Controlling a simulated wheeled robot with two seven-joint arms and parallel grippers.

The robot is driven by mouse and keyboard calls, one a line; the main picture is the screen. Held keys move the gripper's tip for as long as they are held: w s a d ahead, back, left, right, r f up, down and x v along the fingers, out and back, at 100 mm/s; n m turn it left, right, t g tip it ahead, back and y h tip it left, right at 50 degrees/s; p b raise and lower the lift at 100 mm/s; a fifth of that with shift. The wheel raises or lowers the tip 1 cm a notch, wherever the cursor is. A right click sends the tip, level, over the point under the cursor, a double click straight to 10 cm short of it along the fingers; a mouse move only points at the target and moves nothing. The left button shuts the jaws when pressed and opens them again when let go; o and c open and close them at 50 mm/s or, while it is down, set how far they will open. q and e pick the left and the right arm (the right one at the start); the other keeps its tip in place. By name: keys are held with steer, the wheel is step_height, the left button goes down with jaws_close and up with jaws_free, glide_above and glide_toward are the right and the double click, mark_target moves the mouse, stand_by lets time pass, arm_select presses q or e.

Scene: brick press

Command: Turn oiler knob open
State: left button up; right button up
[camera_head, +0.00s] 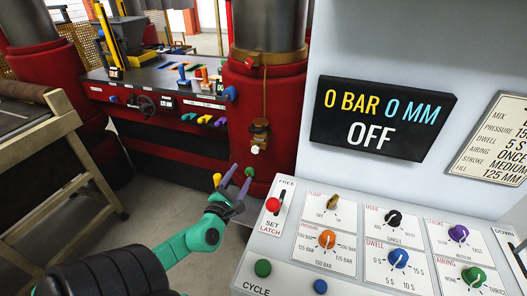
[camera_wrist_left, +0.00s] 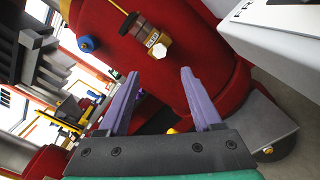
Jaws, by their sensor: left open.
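The oiler (camera_head: 259,136) is a small amber and brass fitting with a pale lower end, mounted on the red column below a thin brass pipe. In the left wrist view the oiler (camera_wrist_left: 148,34) shows at upper middle, tilted, beyond the fingertips. I cannot clearly tell its knob from its body. My left gripper (camera_head: 239,175) is below the oiler and a little to its left in the head view, apart from it. Its two purple fingers also show in the left wrist view (camera_wrist_left: 160,73), spread wide with nothing between them. My right gripper is not in view.
The white control panel (camera_head: 345,225) with several knobs stands right of my left arm. A black display (camera_head: 383,116) reads 0 BAR, 0 MM, OFF. The red column (camera_head: 285,115) stands behind the oiler. A wooden-framed table (camera_head: 75,150) is at left, with bare floor between.

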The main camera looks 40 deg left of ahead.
mark_target(255, 151)
arm_select(q)
steer(key=x, duration=1.3)
steer(key=shift+a+f, duration=0.1)
steer(key=shift+a, duration=0.1)
jaws_close()
